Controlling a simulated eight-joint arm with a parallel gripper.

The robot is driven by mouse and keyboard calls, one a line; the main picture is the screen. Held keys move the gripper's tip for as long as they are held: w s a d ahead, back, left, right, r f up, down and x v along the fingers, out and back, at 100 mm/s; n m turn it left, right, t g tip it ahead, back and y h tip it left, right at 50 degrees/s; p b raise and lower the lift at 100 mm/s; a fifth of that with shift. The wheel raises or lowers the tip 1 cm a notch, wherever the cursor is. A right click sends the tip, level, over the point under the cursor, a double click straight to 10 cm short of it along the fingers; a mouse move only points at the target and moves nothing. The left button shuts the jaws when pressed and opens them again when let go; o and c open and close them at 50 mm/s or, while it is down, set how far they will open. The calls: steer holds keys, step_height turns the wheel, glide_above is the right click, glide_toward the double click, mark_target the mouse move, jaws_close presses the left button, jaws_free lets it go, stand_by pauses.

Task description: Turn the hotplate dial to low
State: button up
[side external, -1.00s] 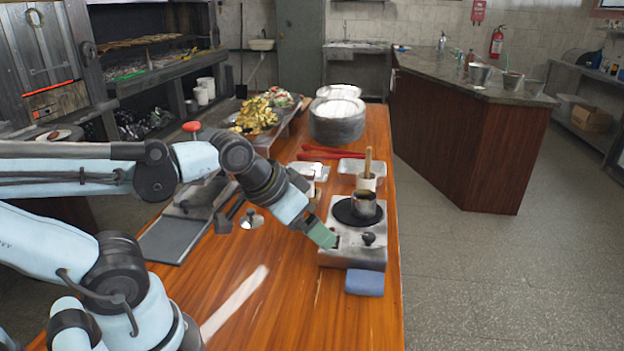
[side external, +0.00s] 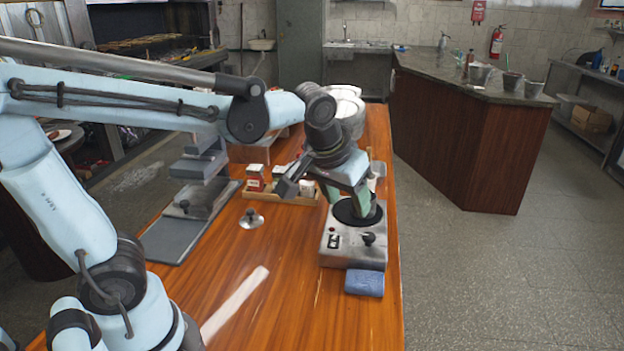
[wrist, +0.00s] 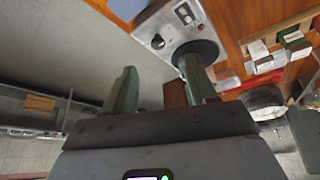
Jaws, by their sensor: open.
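The steel hotplate (side external: 342,257) stands near the table's right edge, with its round black plate (side external: 343,212) at the back. The black dial (side external: 368,239) is on the front right of its panel, and a small rocker switch (side external: 333,241) is on the left. The wrist view shows the dial (wrist: 158,42), the switch (wrist: 185,14) and the black plate (wrist: 203,46). My gripper (side external: 358,208) is open above the black plate, behind the dial and apart from it. In the wrist view its green fingers (wrist: 157,72) are spread. The small pot is not clearly visible.
A knobbed lid (side external: 252,219) lies to the left. The table in front is mostly clear.

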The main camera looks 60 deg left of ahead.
mark_target(369, 235)
steer(key=shift+n+g+y, duration=0.3)
steer(key=shift+n, duration=0.4)
steer(key=w+x, duration=0.1)
steer(key=x, duration=0.7)
steer(key=w+d+x, duration=0.1)
steer(key=x, duration=0.4)
steer(key=shift+w+d+r, duration=0.1)
steer(key=shift+w+r, duration=0.25)
steer(key=shift+r, duration=0.05)
steer(key=c, duration=1.1)
steer(key=shift+o, duration=0.2)
steer(key=shift+m, duration=0.4)
steer(key=m, duration=0.1)
steer(key=m+h, duration=0.1)
steer(key=m, duration=0.1)
steer(key=m+h, duration=0.1)
steer(key=shift+a+m, duration=0.3)
steer(key=m+h, duration=0.1)
steer(key=m, duration=0.2)
steer(key=m+h, duration=0.1)
steer(key=m, duration=0.2)
steer(key=shift+a+h, duration=0.15)
steer(key=shift+h, duration=0.15)
steer(key=shift+m+g, duration=0.4)
